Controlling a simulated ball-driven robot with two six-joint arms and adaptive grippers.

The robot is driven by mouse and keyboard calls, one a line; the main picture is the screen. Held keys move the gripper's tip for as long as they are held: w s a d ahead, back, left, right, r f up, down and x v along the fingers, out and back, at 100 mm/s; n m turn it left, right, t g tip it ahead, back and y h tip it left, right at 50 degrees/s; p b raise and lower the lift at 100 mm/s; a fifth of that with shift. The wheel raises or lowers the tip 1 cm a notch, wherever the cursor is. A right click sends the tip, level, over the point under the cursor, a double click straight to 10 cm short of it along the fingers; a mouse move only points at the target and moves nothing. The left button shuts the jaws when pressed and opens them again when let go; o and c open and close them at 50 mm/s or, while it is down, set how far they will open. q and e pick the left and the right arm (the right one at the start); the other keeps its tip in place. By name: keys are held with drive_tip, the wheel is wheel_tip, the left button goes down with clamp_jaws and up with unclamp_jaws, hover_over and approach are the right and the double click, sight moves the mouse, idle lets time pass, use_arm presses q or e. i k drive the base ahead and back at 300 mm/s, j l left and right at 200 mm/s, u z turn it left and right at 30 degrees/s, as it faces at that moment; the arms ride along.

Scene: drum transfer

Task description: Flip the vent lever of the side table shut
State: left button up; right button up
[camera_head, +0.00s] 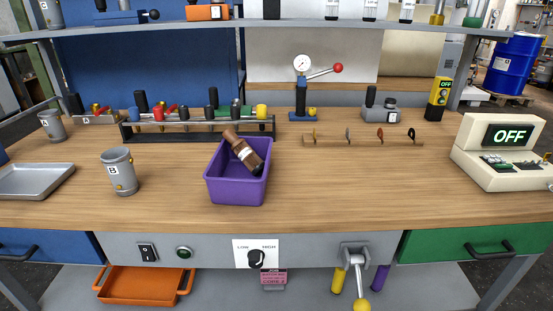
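Neither of my grippers is in view. No side table that I can make out shows, and no lever is marked as a vent lever. Two levers show at the wooden workbench (330,215). One is a grey lever with a yellow knob (360,283) on the bench's front panel, hanging downward. The other is a lever with a red ball (338,68) on a blue-based gauge stand (302,90), sticking out to the right. A blue drum (512,65) stands on the floor at the back right, behind the bench.
On the bench stand a purple bin (236,188) holding a brown bottle, a grey cup marked B (118,172), a metal tray (35,181) and a console reading OFF (500,150). A tool rack (195,130) runs along the back left. The front middle is clear.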

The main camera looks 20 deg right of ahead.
sight(361, 303)
drive_tip(key=z, duration=1.25)
